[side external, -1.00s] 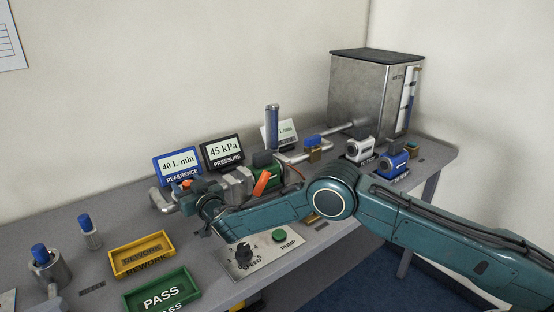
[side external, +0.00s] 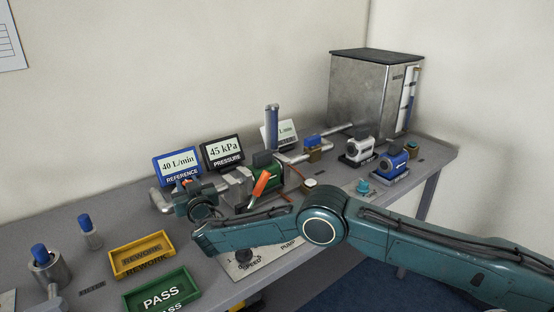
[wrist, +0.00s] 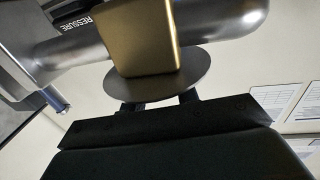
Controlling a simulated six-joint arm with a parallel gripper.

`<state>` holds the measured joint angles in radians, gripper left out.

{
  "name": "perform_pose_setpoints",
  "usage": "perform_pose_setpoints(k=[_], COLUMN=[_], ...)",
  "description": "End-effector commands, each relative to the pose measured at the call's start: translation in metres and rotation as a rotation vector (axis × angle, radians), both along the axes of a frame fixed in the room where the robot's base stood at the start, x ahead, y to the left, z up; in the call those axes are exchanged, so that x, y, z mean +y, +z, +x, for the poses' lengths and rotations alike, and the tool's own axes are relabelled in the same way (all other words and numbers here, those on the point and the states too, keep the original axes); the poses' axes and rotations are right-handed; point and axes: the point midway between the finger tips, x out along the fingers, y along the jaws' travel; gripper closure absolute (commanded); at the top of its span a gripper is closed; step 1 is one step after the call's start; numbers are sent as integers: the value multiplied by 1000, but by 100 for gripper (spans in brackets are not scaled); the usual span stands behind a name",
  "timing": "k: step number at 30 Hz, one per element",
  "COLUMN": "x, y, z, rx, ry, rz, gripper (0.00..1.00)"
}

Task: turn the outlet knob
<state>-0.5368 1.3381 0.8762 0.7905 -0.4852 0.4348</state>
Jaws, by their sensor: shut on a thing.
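The outlet fitting is a brass block (wrist: 150,35) on a silver pipe (wrist: 75,52), with a round grey disc (wrist: 155,88) under it in the wrist view. My gripper (wrist: 160,103) is against the disc's near side, one finger on each side of its middle. It is shut on the outlet knob, which is mostly hidden by the disc and the gripper body. In the side view, my teal wrist is at the left end of the pipe run. A small orange-red part (side external: 188,180) shows there, and I cannot tell whether it is the knob.
Yellow (side external: 172,254) and green (side external: 190,292) trays lie in front.

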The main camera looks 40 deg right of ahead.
Motion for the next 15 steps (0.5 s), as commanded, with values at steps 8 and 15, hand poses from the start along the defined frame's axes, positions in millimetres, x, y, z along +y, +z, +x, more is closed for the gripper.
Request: perform_pose_setpoints(k=[8, 15], x=[2, 3], y=[2, 2], z=[2, 3], rx=[-6, -9], ry=[-76, -122], rz=[3, 3], gripper=[92, 92])
